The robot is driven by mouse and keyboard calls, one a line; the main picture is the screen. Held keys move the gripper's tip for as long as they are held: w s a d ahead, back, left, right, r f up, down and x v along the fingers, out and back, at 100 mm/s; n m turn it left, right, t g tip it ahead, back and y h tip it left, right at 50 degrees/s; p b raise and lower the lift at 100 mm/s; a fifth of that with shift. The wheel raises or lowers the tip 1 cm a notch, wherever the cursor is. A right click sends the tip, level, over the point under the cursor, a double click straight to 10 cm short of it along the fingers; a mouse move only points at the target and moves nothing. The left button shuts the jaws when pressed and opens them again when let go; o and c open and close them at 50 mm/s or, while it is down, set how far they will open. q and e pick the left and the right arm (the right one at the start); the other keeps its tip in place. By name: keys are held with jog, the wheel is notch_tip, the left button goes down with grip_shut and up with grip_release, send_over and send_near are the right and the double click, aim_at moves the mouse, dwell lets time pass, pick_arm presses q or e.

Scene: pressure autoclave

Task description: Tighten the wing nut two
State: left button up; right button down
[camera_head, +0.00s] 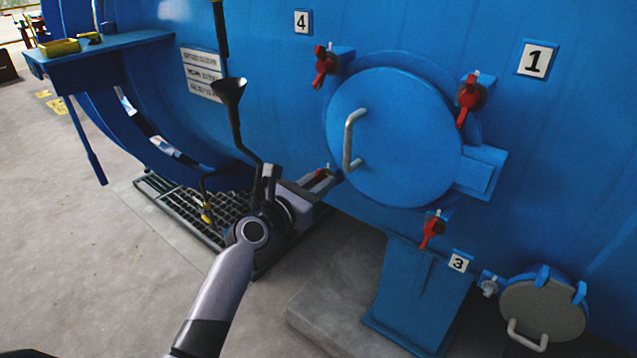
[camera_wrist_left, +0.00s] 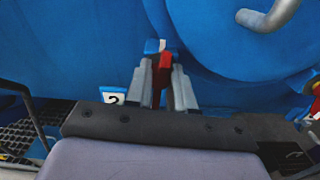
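Wing nut two is a red wing nut (camera_wrist_left: 163,68) on a blue lug at the lower left edge of the round blue door (camera_head: 395,138). In the left wrist view it sits between the two grey fingers of my left gripper (camera_wrist_left: 161,85), with a white label "2" (camera_wrist_left: 113,97) to the left. The fingers appear to press on it from both sides. In the head view my left gripper (camera_head: 319,181) reaches this nut from the left, and its fingers partly hide the nut. My right gripper is not in view.
Other red wing nuts sit at the door's upper left (camera_head: 324,65), upper right (camera_head: 468,98) and bottom (camera_head: 432,232). A grey handle (camera_head: 349,140) stands out from the door. A metal grating (camera_head: 180,208) lies below left. A smaller round hatch (camera_head: 543,308) is at lower right.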

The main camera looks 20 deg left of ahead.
pick_arm(q)
grip_shut()
